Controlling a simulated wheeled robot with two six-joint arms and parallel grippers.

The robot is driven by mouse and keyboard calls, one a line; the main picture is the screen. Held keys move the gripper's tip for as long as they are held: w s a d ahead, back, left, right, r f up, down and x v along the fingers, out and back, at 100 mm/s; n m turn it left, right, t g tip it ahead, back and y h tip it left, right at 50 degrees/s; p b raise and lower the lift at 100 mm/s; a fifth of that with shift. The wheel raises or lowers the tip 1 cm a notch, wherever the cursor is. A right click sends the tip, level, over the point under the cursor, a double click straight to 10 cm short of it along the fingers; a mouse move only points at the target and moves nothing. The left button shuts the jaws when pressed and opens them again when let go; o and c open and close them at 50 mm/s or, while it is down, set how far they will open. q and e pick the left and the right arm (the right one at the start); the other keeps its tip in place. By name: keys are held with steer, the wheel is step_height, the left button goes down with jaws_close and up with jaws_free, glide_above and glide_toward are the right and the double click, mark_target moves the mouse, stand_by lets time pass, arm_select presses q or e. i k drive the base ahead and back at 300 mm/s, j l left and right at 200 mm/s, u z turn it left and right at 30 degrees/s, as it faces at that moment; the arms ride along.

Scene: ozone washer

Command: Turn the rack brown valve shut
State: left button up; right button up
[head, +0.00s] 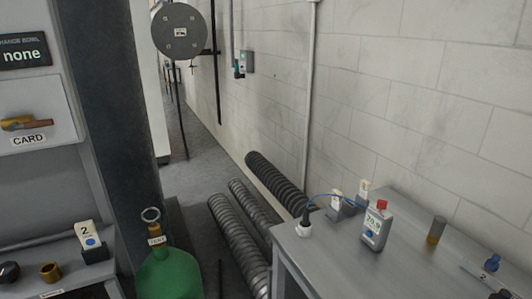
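No valve that I can name for sure as the rack brown valve is in view. At the left, a brown and brass handle-like piece (27,123) sits on a pale panel above a label reading CARD. Lower left, a short brass-brown cylinder (51,271) and a dark round piece (9,271) stand on a grey surface. I cannot tell whether either brown piece is a valve. Neither of my grippers is in view.
A green cylinder (170,276) with a ring on top stands lower middle. Ribbed hoses (237,232) lie on the floor. A grey bench (340,262) at right holds a red-capped bottle (376,228). A dark column (109,100) stands left; the aisle floor (195,165) beyond is open.

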mark_target(15, 125)
steer(key=u, duration=1.35)
steer(key=k+j+z, duration=0.1)
steer(key=z, duration=0.3)
steer(key=j, duration=0.1)
